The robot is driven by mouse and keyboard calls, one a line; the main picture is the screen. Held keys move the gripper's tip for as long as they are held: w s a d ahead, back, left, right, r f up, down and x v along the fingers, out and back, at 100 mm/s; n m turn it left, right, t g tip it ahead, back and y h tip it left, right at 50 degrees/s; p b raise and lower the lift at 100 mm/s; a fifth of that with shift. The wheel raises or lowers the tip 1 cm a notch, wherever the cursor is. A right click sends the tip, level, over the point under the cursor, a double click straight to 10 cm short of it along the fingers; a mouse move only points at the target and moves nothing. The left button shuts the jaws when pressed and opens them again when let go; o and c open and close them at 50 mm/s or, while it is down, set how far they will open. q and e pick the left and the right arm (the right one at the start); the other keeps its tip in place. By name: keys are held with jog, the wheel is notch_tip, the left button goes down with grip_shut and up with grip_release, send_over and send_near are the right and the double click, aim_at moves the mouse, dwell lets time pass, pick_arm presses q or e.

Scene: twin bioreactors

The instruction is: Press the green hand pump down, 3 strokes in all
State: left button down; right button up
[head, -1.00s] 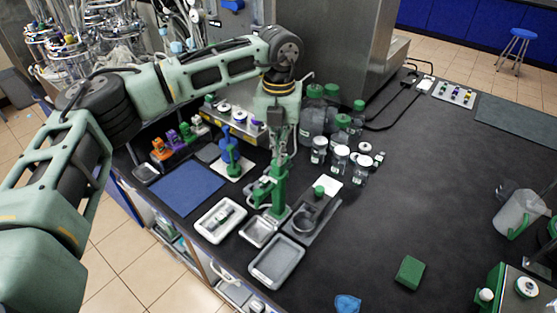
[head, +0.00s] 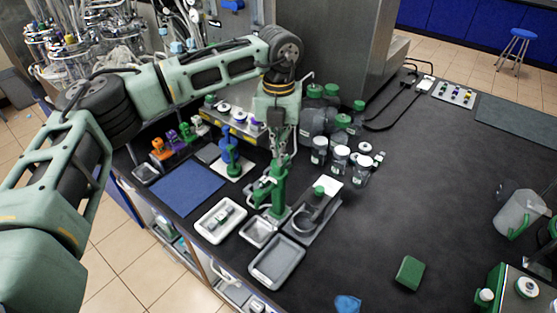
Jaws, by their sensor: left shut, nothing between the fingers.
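The green hand pump (head: 275,190) stands upright near the front edge of the black bench, in the middle of the head view. My left arm reaches over from the left, and its gripper (head: 281,152) points down right above the pump's top. The fingers are shut with nothing held between them. The fingertips are at or very close to the pump head; I cannot tell whether they touch. The gripper partly hides the upper end of the pump. My right gripper is not in view.
Metal trays (head: 277,261) and a white tray (head: 220,220) lie in front of the pump. Lidded jars (head: 340,157) stand behind it to the right. A blue mat (head: 186,188) lies left. A green block (head: 409,272) lies right; the bench's right middle is clear.

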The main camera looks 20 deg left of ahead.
pick_arm(q)
jog(key=shift+f+b, duration=1.3)
jog(key=shift+f, duration=0.7)
jog(key=shift+r+p, duration=1.05)
jog(key=shift+r, duration=1)
jog(key=shift+f, duration=0.1)
jog(key=shift+f+b, duration=1.5)
jog(key=shift+f, duration=0.5)
jog(key=shift+r, duration=0.15)
jog(key=shift+r+p, duration=1.15)
jog(key=shift+r, duration=0.8)
